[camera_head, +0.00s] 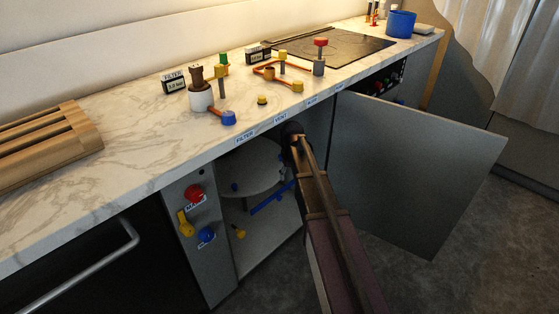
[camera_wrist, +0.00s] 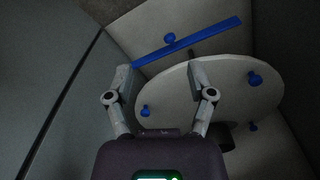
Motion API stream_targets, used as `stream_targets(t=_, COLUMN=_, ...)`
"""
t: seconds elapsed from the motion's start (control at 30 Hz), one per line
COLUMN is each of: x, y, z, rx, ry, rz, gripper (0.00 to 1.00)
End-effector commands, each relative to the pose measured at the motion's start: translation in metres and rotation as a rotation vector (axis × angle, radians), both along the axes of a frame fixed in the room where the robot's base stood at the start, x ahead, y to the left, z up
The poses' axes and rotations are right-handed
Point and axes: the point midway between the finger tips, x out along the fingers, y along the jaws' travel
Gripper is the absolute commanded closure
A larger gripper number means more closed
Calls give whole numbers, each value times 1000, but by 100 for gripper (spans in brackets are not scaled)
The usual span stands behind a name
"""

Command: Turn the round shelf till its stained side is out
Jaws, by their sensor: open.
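The round shelf (camera_head: 250,168) is a pale disc inside the open cabinet under the counter. In the wrist view the round shelf (camera_wrist: 225,88) fills the right half, with blue knobs (camera_wrist: 255,79) on it. No stain can be made out on the part that shows. My gripper (camera_wrist: 160,80) is open, its two fingers apart in front of the shelf's near edge, with nothing clearly between them. I cannot tell whether a finger touches the shelf. In the head view my arm reaches into the cabinet opening and hides part of the shelf.
A grey cabinet door (camera_head: 415,165) stands open to the right of my arm. A blue bar (camera_wrist: 190,42) runs beside the shelf. Red, yellow and blue knobs (camera_head: 194,193) are on the panel left of the opening. Pipes and valves (camera_head: 285,70) stand on the marble counter (camera_head: 140,125) above.

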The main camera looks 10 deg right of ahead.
Motion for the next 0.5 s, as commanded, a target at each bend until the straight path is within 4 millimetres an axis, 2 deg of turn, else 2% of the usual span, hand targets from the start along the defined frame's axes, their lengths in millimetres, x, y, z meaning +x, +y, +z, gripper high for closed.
stream_targets(t=0.03, x=25, y=-1, z=0, rx=-1, ry=2, rz=11, gripper=30)
stream_targets(t=0.17, x=66, y=-2, z=-3, rx=-1, ry=8, rz=47, gripper=30)
stream_targets(t=0.4, x=161, y=-5, z=-11, rx=-3, ry=21, rz=131, gripper=30)
stream_targets(t=0.5, x=195, y=-7, z=-13, rx=-3, ry=26, rz=164, gripper=30)
